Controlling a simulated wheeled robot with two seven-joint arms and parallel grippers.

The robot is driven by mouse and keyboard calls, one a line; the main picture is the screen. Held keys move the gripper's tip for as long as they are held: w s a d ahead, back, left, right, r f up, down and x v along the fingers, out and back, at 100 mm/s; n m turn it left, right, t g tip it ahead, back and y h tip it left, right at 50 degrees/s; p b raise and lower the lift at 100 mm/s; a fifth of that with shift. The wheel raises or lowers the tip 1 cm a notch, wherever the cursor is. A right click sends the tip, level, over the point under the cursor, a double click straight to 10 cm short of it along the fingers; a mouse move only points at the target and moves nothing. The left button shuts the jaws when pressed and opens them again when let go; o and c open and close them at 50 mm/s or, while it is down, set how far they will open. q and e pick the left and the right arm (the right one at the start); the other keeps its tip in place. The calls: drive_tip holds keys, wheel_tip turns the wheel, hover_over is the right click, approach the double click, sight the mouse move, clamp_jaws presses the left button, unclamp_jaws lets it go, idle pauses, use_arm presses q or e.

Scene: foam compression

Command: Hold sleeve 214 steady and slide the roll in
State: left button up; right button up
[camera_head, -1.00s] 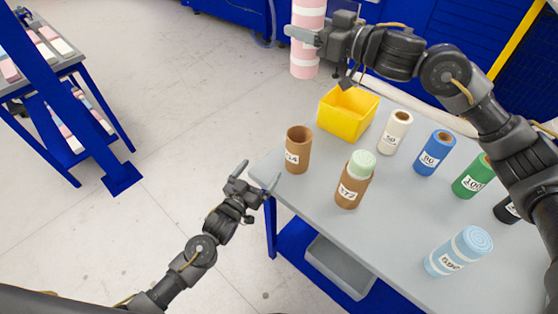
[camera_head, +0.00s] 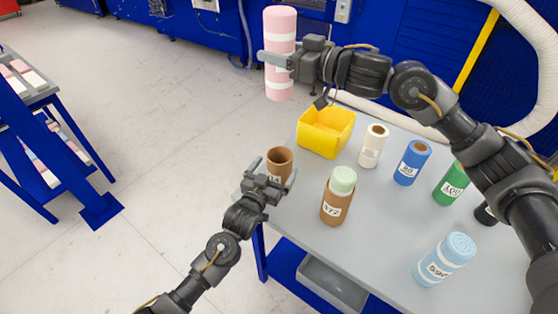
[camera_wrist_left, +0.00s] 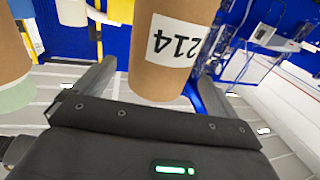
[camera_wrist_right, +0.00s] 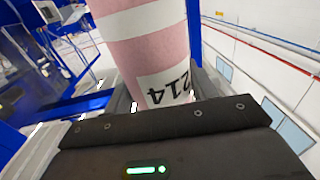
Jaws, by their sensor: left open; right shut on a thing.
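Sleeve 214 is an open brown cardboard tube (camera_head: 281,156) upright near the table's left corner. Its 214 label shows in the left wrist view (camera_wrist_left: 172,70). My left gripper (camera_head: 275,176) is open, its fingers on either side of the sleeve's lower part in the head view; I cannot tell whether they touch it. My right gripper (camera_head: 277,62) is shut on the pink foam roll with white bands (camera_head: 280,25) and holds it upright in the air, behind and above the sleeve. The roll's 214 label shows in the right wrist view (camera_wrist_right: 165,87).
A brown sleeve with a green roll in it (camera_head: 338,203) stands right of sleeve 214. A yellow bin (camera_head: 325,140) is behind it.

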sight(285, 153)
use_arm(q)
drive_tip(key=shift+x, duration=2.35)
drive_tip(key=c, duration=1.1)
drive_tip(key=shift+s, duration=0.1)
use_arm(e)
drive_tip(key=f, duration=0.2)
drive_tip(key=w+f, duration=0.1)
drive_tip(key=f, duration=0.4)
drive_tip(key=shift+w+a+f, duration=0.1)
drive_tip(key=shift+w, duration=0.2)
wheel_tip(285, 153, down, 6)
drive_tip(key=s+n+g+y, duration=0.1)
drive_tip(key=n+g+y, duration=0.1)
drive_tip(key=n+g, duration=0.2)
drive_tip(key=shift+s+f+g, duration=0.25)
drive_tip(key=shift+s+g, duration=0.15)
drive_tip(key=shift+g, duration=0.8)
